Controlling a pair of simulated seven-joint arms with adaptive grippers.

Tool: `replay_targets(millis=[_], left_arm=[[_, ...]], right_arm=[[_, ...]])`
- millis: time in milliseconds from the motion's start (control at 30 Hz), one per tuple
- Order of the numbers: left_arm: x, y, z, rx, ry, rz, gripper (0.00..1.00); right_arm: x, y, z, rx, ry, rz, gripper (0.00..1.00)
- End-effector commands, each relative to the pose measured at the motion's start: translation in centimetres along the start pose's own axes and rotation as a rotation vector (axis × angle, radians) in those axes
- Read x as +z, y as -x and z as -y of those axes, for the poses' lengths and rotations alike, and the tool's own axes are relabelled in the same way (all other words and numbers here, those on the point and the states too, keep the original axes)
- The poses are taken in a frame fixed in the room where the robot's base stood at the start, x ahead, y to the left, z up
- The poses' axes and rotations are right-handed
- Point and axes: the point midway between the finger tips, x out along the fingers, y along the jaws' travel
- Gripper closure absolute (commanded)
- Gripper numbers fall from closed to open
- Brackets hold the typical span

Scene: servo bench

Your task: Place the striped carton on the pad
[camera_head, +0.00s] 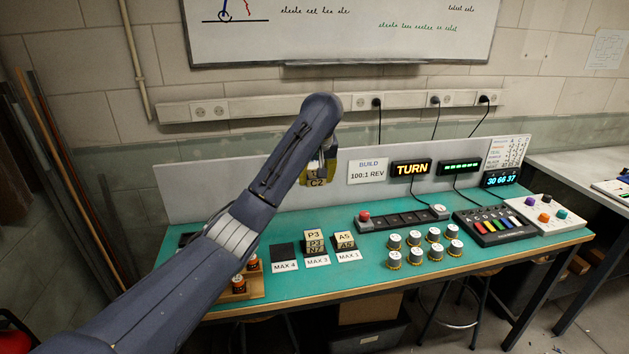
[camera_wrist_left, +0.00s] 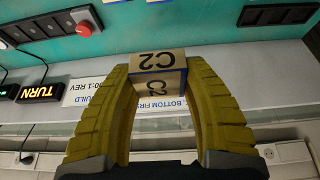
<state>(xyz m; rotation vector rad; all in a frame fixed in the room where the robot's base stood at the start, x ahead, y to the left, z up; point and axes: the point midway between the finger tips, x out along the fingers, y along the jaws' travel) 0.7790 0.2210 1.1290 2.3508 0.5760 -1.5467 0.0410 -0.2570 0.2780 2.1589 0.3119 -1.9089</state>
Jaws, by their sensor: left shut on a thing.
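My left gripper (camera_head: 318,170) has yellow fingers and is shut on a small tan carton marked C2 (camera_head: 317,182), held in the air above the bench's back edge. In the left wrist view the gripper (camera_wrist_left: 159,72) has one finger on each side of the C2 carton (camera_wrist_left: 158,60), which shows a thin dark-blue stripe along its edge. A black pad (camera_head: 284,251) behind the MAX 4 card is bare. It lies on the bench, lower and to the left of the carton. My right gripper is out of view.
A stack topped by the P3 carton (camera_head: 314,234) stands at MAX 3, and one topped by the A5 carton (camera_head: 345,238) at MAX 1. Several round jars (camera_head: 415,255) stand right of them. A red-button strip (camera_head: 400,220) lies behind. A grey panel (camera_head: 230,190) rises at the back.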

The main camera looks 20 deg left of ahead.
Motion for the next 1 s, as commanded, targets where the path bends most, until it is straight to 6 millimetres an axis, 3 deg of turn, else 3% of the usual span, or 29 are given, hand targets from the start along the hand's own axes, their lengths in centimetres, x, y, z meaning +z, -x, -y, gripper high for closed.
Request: replay_targets(millis=[300,567,767,1000], left_arm=[[-0.5,0.1,1.3,-0.013,0.015,0.008,0.87],[-1.4,-1.9,7.3,-0.042,0.073,0.009,0.87],[0.2,-3.8,11.4,-0.100,0.210,0.008,0.87],[1.9,-4.2,11.1,-0.141,0.320,0.010,0.87]], right_arm=[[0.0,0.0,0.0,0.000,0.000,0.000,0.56],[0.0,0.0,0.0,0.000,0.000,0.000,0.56],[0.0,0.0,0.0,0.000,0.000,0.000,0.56],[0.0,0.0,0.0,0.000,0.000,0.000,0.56]])
